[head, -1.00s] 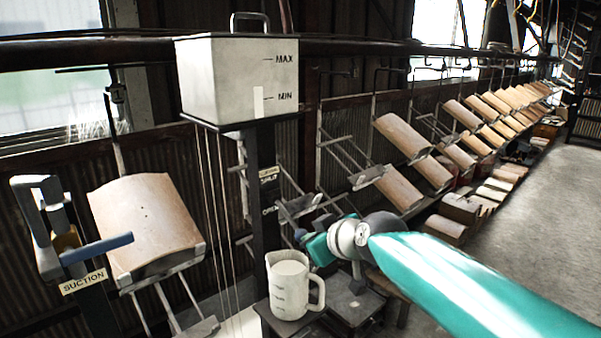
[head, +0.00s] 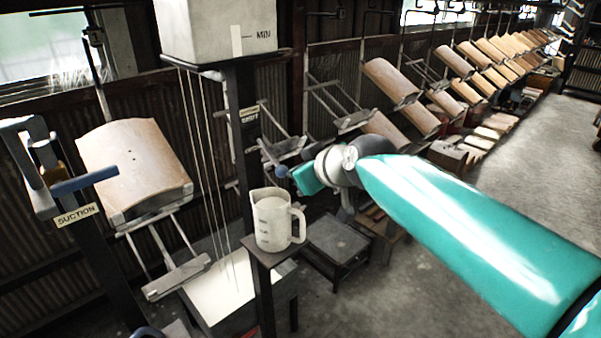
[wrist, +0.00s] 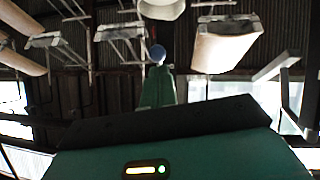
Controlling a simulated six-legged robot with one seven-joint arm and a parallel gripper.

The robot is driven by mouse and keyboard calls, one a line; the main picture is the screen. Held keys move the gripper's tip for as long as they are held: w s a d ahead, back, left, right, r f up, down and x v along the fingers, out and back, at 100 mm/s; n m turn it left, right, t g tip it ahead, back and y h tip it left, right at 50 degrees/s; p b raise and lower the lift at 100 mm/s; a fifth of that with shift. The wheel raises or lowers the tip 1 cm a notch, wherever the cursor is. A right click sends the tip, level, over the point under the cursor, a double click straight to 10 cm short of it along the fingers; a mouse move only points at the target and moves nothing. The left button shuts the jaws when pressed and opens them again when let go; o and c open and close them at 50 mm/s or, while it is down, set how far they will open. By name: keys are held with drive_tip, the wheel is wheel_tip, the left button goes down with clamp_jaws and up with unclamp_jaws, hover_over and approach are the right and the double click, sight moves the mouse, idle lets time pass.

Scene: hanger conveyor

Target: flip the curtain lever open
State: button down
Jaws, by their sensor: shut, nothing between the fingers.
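The post (head: 245,178) under the white tank carries a small sign at the curtain control, with SHUT readable on it (head: 250,115). A small blue knob (head: 281,171), apparently the end of the curtain lever, is just left of my gripper (head: 303,180). In the wrist view the blue knob (wrist: 157,53) shows right at the tip of my teal gripper (wrist: 158,88). I cannot tell whether they touch. My gripper is shut and empty, at the right side of the post. The lever's bar is hard to make out against the dark background.
A white measuring jug (head: 272,222) stands on a small shelf below and left of my gripper. The white tank (head: 218,30) is above. A suction stand (head: 72,212) is at the left. Tile hangers (head: 392,80) run along the wall; floor (head: 500,170) is open at right.

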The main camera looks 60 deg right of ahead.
drive_tip(key=s+a, duration=0.3)
drive_tip(key=s, duration=0.4)
drive_tip(key=shift+s+r, duration=0.15)
drive_tip(key=shift+s, duration=0.25)
drive_tip(key=w+a+f+n+g+y, duration=0.1)
drive_tip(key=w+a+f+y, duration=0.1)
drive_tip(key=w+a, duration=0.45)
drive_tip(key=w+a+f+g+y, duration=0.1)
drive_tip(key=w+a+f, duration=0.15)
drive_tip(key=a, duration=0.75)
drive_tip(key=a+f+g+y, duration=0.1)
drive_tip(key=a+f+g, duration=0.2)
drive_tip(key=a, duration=1)
wheel_tip(320, 180, down, 3)
drive_tip(key=shift+w+f+n, duration=0.1)
drive_tip(key=shift+w+n, duration=0.15)
drive_tip(key=shift+n, duration=0.15)
drive_tip(key=shift+a, duration=0.15)
